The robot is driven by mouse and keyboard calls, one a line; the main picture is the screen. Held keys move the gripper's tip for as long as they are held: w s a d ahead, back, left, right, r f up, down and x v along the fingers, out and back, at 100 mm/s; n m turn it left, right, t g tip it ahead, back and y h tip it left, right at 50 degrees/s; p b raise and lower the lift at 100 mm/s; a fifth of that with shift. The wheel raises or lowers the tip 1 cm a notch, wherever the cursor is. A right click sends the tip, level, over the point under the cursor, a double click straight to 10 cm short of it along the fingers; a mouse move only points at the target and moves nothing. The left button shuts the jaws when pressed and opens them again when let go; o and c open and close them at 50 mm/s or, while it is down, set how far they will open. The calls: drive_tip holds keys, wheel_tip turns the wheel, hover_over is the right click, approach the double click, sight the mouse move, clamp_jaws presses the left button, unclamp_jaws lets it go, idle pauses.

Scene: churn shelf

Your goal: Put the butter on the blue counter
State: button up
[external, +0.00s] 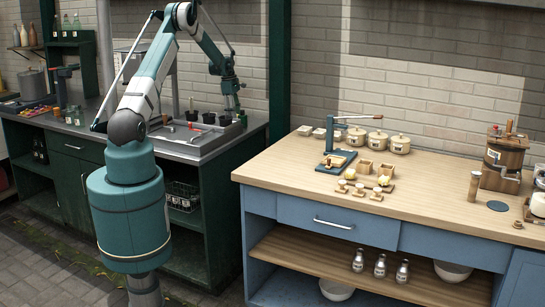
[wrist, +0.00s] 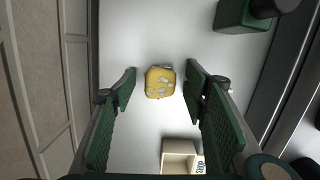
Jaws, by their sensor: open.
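A yellow, roughly square lump with pale patches, which looks like the butter (wrist: 160,82), lies on a light grey surface in the wrist view. My gripper (wrist: 161,74) is open, with one green finger on each side of the lump and gaps between. In the external view my gripper (external: 231,98) hangs over the grey worktop of the dark green counter (external: 205,148). I cannot make out the lump there. The blue counter (external: 345,226), with a pale wooden top, stands to the right.
A small pale open box (wrist: 179,150) lies close to my right finger, and a green block with a dark knob (wrist: 240,15) is beyond. The blue counter's top carries a blue press (external: 335,162), lidded jars (external: 400,144) and a wooden churn (external: 503,160).

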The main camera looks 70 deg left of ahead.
drive_tip(key=shift+f, duration=0.1)
drive_tip(key=shift+c, duration=0.3)
drive_tip(key=c, duration=1)
drive_tip(key=shift+r, duration=5.05)
drive_tip(key=shift+w+d, duration=0.1)
drive_tip(key=w+d+m+g+b, duration=0.1)
drive_tip(key=w+d+m, duration=0.5)
drive_tip(key=d, duration=1)
drive_tip(key=w+d+f+m+b, duration=0.1)
drive_tip(key=w+d+m, duration=0.2)
drive_tip(key=w+d, duration=0.95)
drive_tip(key=w+d+m+g+b, duration=0.1)
drive_tip(key=w+d+m, duration=0.3)
drive_tip(key=d, duration=1.6)
drive_tip(key=s+d+m+b, duration=0.1)
drive_tip(key=d+m, duration=0.6)
drive_tip(key=d, duration=1.5)
drive_tip(key=s+d+f+m+g+y+b, duration=0.1)
drive_tip(key=s+d+m, duration=0.3)
drive_tip(key=d, duration=1.7)
drive_tip(key=m, duration=0.4)
drive_tip(key=shift+d+f+b, duration=0.15)
drive_tip(key=shift+d+b, duration=0.2)
drive_tip(key=shift+b, duration=0.05)
